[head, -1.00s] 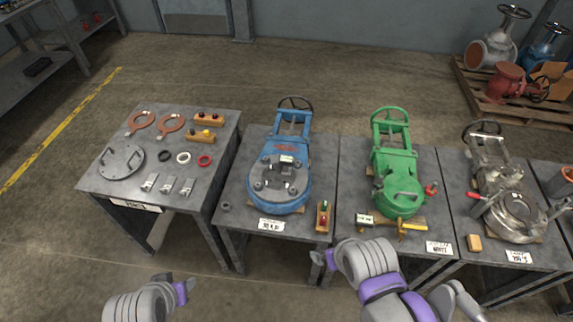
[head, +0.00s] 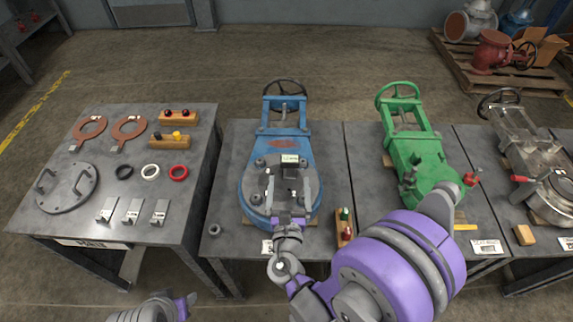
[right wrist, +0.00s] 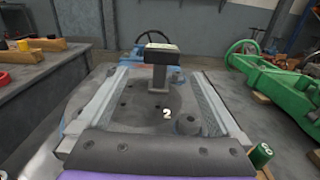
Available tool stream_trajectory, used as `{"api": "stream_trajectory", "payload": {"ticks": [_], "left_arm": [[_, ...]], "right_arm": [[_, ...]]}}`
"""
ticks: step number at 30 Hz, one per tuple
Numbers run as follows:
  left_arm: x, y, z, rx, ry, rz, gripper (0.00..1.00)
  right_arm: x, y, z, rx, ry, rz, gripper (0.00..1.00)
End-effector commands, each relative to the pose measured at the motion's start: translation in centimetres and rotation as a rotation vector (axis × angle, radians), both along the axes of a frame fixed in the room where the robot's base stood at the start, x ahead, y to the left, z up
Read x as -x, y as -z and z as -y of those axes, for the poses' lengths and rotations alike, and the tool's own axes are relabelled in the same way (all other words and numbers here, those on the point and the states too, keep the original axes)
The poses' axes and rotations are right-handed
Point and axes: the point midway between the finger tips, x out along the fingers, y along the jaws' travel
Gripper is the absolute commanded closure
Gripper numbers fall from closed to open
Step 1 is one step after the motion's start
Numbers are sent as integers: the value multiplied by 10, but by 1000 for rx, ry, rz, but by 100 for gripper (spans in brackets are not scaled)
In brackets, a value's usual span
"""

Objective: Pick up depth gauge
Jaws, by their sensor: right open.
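What looks like the depth gauge (head: 290,159), a dark upright post with a small box-like head and pale display, stands on the round top of the blue valve (head: 285,140). It also shows in the right wrist view (right wrist: 158,52), centred between the fingers. My right gripper (head: 291,186) is over the near part of the blue valve, with its fingers apart on either side of the gauge. Nothing is visibly gripped; contact cannot be told. My left gripper (head: 184,304) is at the bottom edge, away from the tables, mostly cut off.
A green valve (head: 412,150) stands to the right, partly behind my right arm. A small wooden block with green and red pegs (head: 345,228) is close beside the blue valve. The left table (head: 195,215) holds rings, a round plate and blocks. A steel valve (head: 515,125) is far right.

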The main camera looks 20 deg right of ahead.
Motion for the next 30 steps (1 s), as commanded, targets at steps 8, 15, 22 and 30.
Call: {"api": "stream_trajectory", "payload": {"ticks": [8,15,22,30], "left_arm": [[0,-3,0,0,0,1,50],[0,-3,0,0,0,1,50],[0,-3,0,0,0,1,50],[0,-3,0,0,0,1,50]], "right_arm": [[-39,-2,10,19,-2,2,0],[-58,-2,16,15,-3,2,0],[-90,-4,26,15,-1,2,0],[-102,-4,29,14,-3,2,0]]}}
